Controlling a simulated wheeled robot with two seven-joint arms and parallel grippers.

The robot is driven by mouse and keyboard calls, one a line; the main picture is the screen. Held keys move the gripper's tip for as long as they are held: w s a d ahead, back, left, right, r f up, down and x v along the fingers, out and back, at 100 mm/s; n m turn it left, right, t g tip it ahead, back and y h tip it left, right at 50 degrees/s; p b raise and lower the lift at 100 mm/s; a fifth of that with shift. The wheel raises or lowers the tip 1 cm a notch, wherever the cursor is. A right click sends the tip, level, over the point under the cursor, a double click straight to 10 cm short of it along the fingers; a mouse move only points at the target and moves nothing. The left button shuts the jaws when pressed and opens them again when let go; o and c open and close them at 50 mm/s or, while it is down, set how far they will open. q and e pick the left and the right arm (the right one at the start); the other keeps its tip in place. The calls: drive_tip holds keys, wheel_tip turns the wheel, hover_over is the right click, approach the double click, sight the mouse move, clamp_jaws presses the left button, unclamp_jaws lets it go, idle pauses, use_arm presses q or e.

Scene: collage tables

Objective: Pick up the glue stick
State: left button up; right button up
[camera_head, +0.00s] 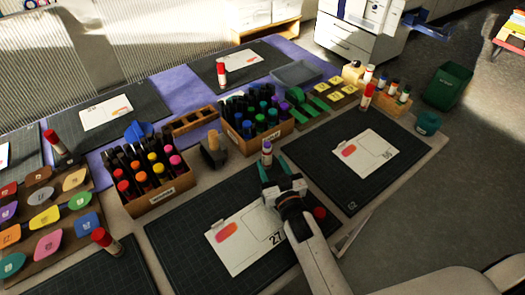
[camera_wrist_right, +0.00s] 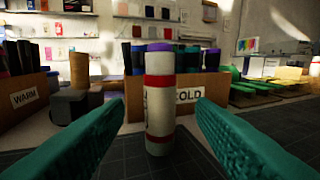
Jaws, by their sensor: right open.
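A glue stick (camera_head: 267,152) with a white body and a purple top stands upright at the back edge of the near middle cutting mat. In the right wrist view the glue stick (camera_wrist_right: 160,105) shows red bands and stands centred ahead, between the two teal fingers. My right gripper (camera_head: 275,170) is open and close in front of it; the right wrist view shows a gap on each side of the stick between the fingers (camera_wrist_right: 160,120). I cannot tell how far the fingertips reach past it. My left gripper is not in view.
Behind the stick is the COLD box of markers (camera_head: 262,138); the WARM box (camera_head: 160,195) is to its left. A dark holder with a tan peg (camera_head: 213,150) stands between them. A card (camera_head: 245,235) lies left of my wrist, and a red cap (camera_head: 320,213) shows right of it.

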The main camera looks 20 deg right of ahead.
sight(269, 158)
drive_tip(key=shift+w+r, duration=0.2)
drive_tip(key=shift+w, duration=0.25)
drive_tip(key=shift+w+r, duration=0.15)
drive_tip(key=shift+w, duration=0.5)
drive_tip(key=w, duration=0.3)
drive_tip(key=shift+w+a+p, duration=0.15)
drive_tip(key=shift+w+p, duration=0.15)
drive_tip(key=shift+w, duration=0.35)
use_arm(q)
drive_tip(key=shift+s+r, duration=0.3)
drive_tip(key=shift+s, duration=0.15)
use_arm(e)
drive_tip(key=c, duration=1)
